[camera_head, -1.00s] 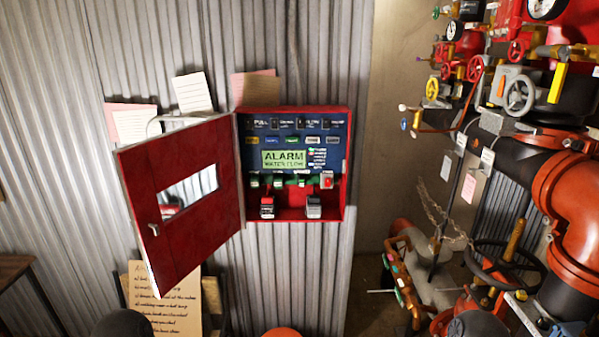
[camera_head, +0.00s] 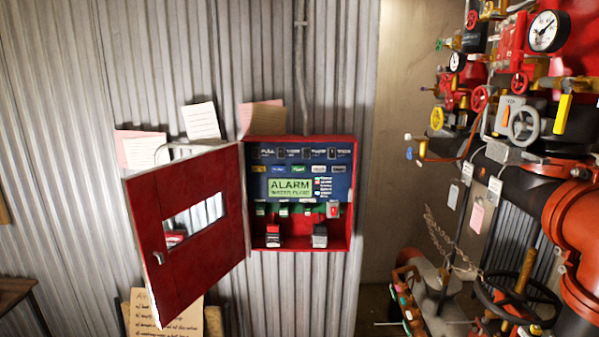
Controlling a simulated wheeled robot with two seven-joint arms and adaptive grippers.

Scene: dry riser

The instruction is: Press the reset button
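A red alarm panel box (camera_head: 350,240) hangs on the corrugated wall, its red door (camera_head: 190,275) swung open to the left. Inside is a blue face (camera_head: 262,187) with a green display (camera_head: 291,190) reading "ALARM". Below the display is a row of small green parts and, at its right end, a red button (camera_head: 333,209) on a light mount. I cannot read whether it is labelled reset. A red-topped block (camera_head: 273,236) and a grey block (camera_head: 320,236) sit at the bottom of the box. Neither of my grippers is in view.
Red and black pipes with valves, a gauge (camera_head: 543,31) and a dark handwheel (camera_head: 517,300) crowd the right side. Paper notes (camera_head: 201,121) are on the wall. A written board (camera_head: 165,315) stands below the door. The space before the panel looks clear.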

